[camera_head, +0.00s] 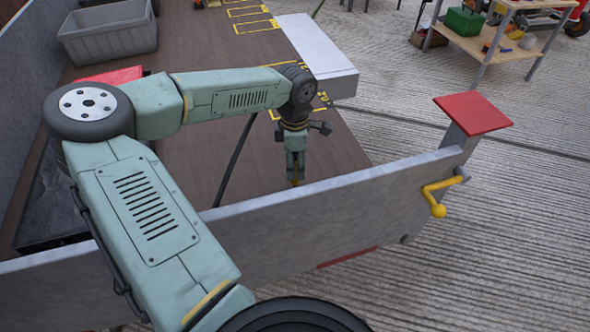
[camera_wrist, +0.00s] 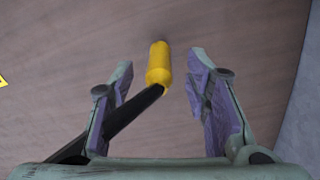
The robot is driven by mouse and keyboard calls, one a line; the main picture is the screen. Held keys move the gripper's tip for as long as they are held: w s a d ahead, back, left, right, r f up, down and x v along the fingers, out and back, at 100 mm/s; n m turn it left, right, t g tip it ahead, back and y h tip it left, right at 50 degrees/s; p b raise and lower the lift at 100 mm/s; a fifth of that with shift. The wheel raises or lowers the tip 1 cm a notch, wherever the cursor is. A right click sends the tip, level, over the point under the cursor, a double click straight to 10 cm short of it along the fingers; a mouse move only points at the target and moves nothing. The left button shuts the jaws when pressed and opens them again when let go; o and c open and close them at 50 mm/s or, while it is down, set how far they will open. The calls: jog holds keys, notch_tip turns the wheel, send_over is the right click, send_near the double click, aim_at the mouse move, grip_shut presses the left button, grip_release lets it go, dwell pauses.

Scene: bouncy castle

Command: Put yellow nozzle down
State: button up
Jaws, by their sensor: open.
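The yellow nozzle (camera_wrist: 159,66) shows in the wrist view, with a black shaft or hose (camera_wrist: 135,108) running from it down to the left. It appears to lie on the brown board surface (camera_wrist: 60,60); any small gap beneath it cannot be judged. My gripper (camera_wrist: 160,62) is open, one finger on each side of the nozzle, with visible gaps on both sides. In the head view my gripper (camera_head: 295,172) points down over the brown deck, just behind the grey side wall. A little yellow shows at its tip, and the wall hides what is lower.
The grey side wall (camera_head: 330,215) runs close in front of my gripper. A pale block (camera_head: 315,50) lies on the deck's right edge. A grey bin (camera_head: 108,32) and a red object (camera_head: 110,75) are at left. A yellow crank handle (camera_head: 438,200) sticks out at the wall's right end.

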notch_tip(320, 180, down, 2)
grip_shut()
dwell(0.6)
